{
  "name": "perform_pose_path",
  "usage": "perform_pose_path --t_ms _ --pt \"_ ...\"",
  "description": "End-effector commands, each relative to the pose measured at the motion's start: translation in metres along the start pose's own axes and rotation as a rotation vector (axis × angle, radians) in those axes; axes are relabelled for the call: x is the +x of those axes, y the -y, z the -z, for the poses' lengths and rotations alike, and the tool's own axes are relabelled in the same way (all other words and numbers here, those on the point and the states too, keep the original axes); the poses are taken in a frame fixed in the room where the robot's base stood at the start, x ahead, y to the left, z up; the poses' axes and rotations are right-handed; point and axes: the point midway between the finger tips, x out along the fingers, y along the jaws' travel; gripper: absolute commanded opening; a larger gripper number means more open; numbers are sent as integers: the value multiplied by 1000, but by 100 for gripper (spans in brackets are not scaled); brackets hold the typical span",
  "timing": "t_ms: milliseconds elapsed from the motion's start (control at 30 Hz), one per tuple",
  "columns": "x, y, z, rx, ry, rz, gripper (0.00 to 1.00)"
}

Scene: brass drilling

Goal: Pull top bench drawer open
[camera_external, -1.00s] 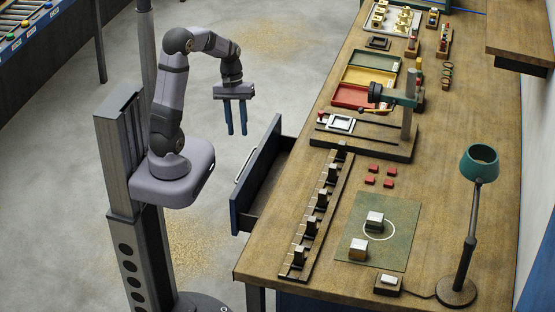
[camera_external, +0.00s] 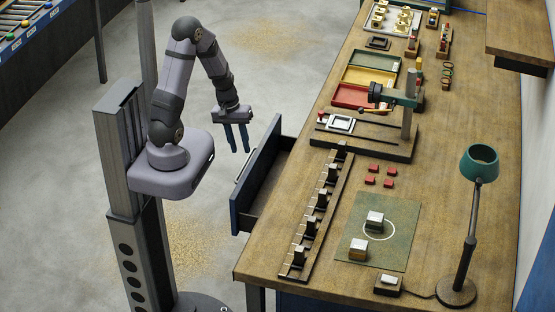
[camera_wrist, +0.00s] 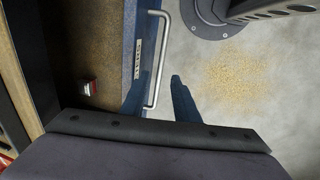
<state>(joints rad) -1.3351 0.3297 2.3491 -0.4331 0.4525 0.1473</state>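The top bench drawer (camera_external: 262,170) stands pulled out from the bench's left side, its blue front facing me. In the wrist view its blue front (camera_wrist: 129,55) and part of its inside show. Its pale bar handle (camera_external: 242,167) runs along the front; in the wrist view the handle (camera_wrist: 162,60) appears between my fingers. My gripper (camera_external: 240,152) is open and empty, pointing down, just above and beside the handle's far end. In the wrist view my gripper's two blue fingers (camera_wrist: 160,82) are apart. I cannot tell whether they touch the handle.
The bench top (camera_external: 320,255) carries a rail of dark blocks (camera_external: 316,215), a drill stand (camera_external: 405,130), trays and a green lamp (camera_external: 480,163). The floor (camera_external: 215,250) left of the drawer is clear.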

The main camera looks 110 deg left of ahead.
Motion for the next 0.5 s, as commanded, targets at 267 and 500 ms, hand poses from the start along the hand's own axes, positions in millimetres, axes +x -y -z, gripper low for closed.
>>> perform_pose_path --t_ms 267,500 --pt "38 0 -1 1 3 1 28" --pt "53 0 0 1 1 1 28"
